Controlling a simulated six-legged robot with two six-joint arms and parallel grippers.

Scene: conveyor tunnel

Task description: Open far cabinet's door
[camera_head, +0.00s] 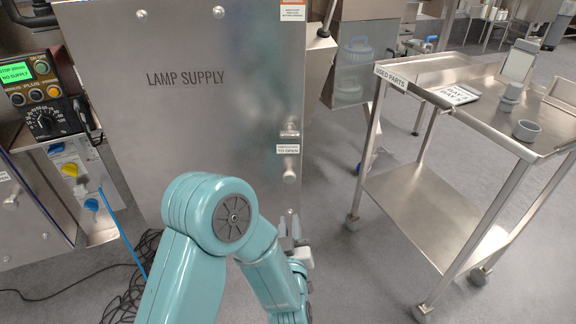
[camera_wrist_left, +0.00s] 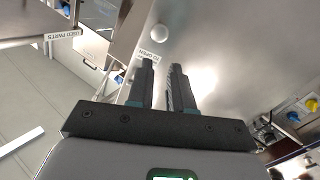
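A steel cabinet door marked LAMP SUPPLY (camera_head: 190,120) fills the left and middle of the head view and looks closed. Near its right edge are a latch fitting (camera_head: 290,128), a label ending in "TO OPEN" (camera_head: 288,150) and a round knob (camera_head: 290,175) below it. My left gripper (camera_head: 290,232) is below the knob, apart from it. In the left wrist view the left gripper's two dark fingers (camera_wrist_left: 162,72) stand apart with nothing between them. My right gripper is not in view.
A control box (camera_head: 35,85) with a green display is at the left. Cables (camera_head: 125,295) lie on the floor. Floor between door and cart is clear.

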